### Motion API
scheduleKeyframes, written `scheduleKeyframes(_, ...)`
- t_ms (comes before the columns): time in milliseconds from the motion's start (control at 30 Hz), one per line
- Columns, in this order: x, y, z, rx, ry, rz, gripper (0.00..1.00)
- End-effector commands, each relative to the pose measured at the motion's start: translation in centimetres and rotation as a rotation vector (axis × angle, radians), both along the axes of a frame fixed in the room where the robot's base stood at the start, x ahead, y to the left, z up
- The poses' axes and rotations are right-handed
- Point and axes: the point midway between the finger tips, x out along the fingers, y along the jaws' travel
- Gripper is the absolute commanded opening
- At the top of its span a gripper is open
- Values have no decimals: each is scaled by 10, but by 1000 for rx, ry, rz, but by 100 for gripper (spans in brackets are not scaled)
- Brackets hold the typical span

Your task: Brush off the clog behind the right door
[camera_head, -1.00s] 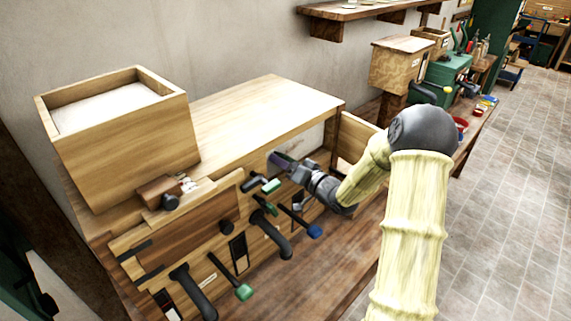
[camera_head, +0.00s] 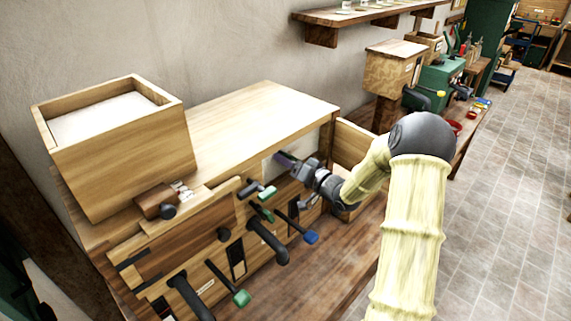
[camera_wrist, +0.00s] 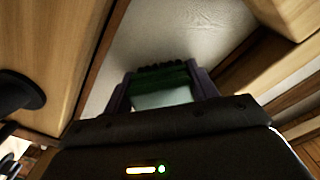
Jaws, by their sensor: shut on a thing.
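My gripper (camera_head: 282,158) is at the right-hand opening of the wooden cabinet (camera_head: 262,108). In the wrist view its purple fingers (camera_wrist: 162,92) are shut on a green block with dark bristles, a brush (camera_wrist: 165,76). The right door (camera_head: 356,143) stands swung open to the right of the opening. A pale, whitish surface (camera_wrist: 190,35) lies behind the brush in the wrist view. I cannot make out a separate clog on it. I cannot tell whether the bristles touch that surface.
Dark handles (camera_head: 268,240) and green- and blue-tipped levers (camera_head: 311,237) stick out of the cabinet front, close to my arm. A closed darker wooden door (camera_head: 185,240) is at the left. An open box of white material (camera_head: 110,150) stands on top.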

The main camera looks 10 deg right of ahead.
Motion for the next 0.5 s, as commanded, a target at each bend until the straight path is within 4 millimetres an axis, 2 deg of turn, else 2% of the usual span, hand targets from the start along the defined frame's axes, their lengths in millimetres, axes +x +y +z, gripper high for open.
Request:
scheduleKeyframes(267,1,-1,0,0,1,-1,40)
scheduleKeyframes(500,8,-13,0,0,0,-2,40)
